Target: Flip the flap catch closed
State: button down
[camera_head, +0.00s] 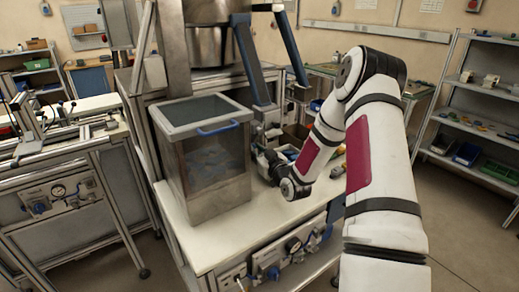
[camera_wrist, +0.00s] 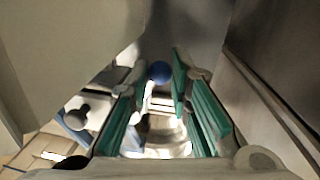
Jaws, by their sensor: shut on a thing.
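In the wrist view my gripper (camera_wrist: 165,78) has its two green-padded fingers on either side of a small round blue knob (camera_wrist: 158,71) at the fingertips. The knob looks like the end of the flap catch, but the rest of the catch is not clear. In the head view my gripper (camera_head: 268,160) is low beside the right side of a metal box. The fingertips and the catch are too small and hidden there to make out. I cannot tell which way the catch is turned.
The metal box (camera_head: 215,185) with a clear front and a blue handle (camera_head: 218,128) stands on a white bench (camera_head: 240,228). A machine with blue bars (camera_head: 252,62) rises behind it. In the wrist view, grey panels crowd both sides of my gripper. Shelves (camera_head: 482,110) stand at the right.

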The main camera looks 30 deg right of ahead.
jog(key=shift+a+r+m+y+p, duration=0.1)
jog(key=shift+a+r+m+p, duration=0.3)
jog(key=shift+m, duration=0.35)
jog(key=shift+a+r+m+y+p, duration=0.15)
jog(key=shift+a+m+p, duration=0.1)
jog(key=shift+m+p, duration=0.4)
jog(key=shift+a+r+m+y+p, duration=0.1)
jog(key=shift+a+r+m+p, duration=0.2)
jog(key=shift+m, duration=0.6)
jog(key=c, duration=1.4)
grip_release()
jog(key=shift+c, duration=0.2)
jog(key=shift+s, duration=0.15)
jog(key=s, duration=1.1)
jog(key=shift+s+a+r, duration=0.35)
jog(key=shift+s+r, duration=0.05)
jog(key=shift+r, duration=0.05)
